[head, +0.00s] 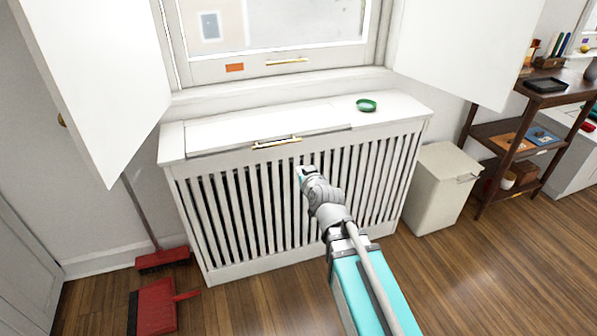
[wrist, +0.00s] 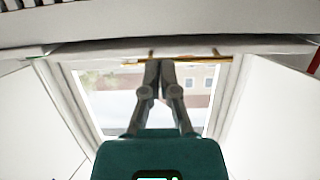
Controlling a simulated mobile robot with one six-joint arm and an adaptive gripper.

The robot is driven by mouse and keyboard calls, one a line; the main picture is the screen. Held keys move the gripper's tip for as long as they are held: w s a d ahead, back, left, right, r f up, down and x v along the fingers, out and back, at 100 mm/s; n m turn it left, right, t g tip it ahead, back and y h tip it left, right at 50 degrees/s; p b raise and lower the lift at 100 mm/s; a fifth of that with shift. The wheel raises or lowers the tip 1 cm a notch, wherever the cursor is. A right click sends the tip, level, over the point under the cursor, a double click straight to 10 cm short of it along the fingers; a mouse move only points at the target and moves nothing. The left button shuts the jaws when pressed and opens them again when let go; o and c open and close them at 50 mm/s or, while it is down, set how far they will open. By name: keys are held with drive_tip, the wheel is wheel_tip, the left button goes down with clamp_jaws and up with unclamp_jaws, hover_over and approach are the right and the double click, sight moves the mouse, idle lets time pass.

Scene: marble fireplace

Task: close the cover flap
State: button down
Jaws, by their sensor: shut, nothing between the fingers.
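The cover flap (head: 235,127) is a white panel in the top of the white slatted radiator cover. It lies flat or nearly flat, with a thin dark line along its front edge; I cannot tell if a gap remains. Its brass handle (head: 277,142) is on the front edge and also shows in the wrist view (wrist: 195,59). My gripper (head: 301,172) is shut and empty, in front of the slats (head: 260,205), below and right of the handle. In the wrist view the shut fingertips (wrist: 160,64) overlap the handle's line; contact cannot be told.
A green ring-shaped dish (head: 366,105) sits on the cover's right top. Two open white shutters (head: 95,75) flank the window (head: 300,20). A white bin (head: 440,190) stands right, a red broom (head: 162,259) and dustpan (head: 153,308) left. Wood floor in front is clear.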

drive_tip(key=shift+a, duration=0.1)
drive_tip(key=w+a+r+g+h+p, duration=0.1)
drive_tip(key=w+a+r+g+p, duration=0.2)
drive_tip(key=r+p, duration=0.6)
drive_tip(key=w+a+r+g+h+p, duration=0.2)
drive_tip(key=r+g+p, duration=0.3)
drive_tip(key=p, duration=1.6)
wheel_tip(320, 180, up, 5)
drive_tip(key=shift+w+a+f+g+h, duration=0.15)
drive_tip(key=shift+w+a+g+h, duration=0.2)
drive_tip(key=shift+w, duration=0.25)
drive_tip(key=shift+a+f, duration=0.1)
drive_tip(key=shift+f, duration=0.1)
drive_tip(key=b, duration=0.9)
hover_over(279, 143)
drive_tip(key=w, duration=0.1)
wheel_tip(279, 143, down, 9)
drive_tip(key=shift+s+f+b, duration=0.25)
drive_tip(key=shift+f+b, duration=0.6)
drive_tip(key=shift+b, duration=0.05)
drive_tip(key=shift+s+f+b, duration=0.2)
drive_tip(key=shift+f+b, duration=0.6)
drive_tip(key=shift+b, duration=0.05)
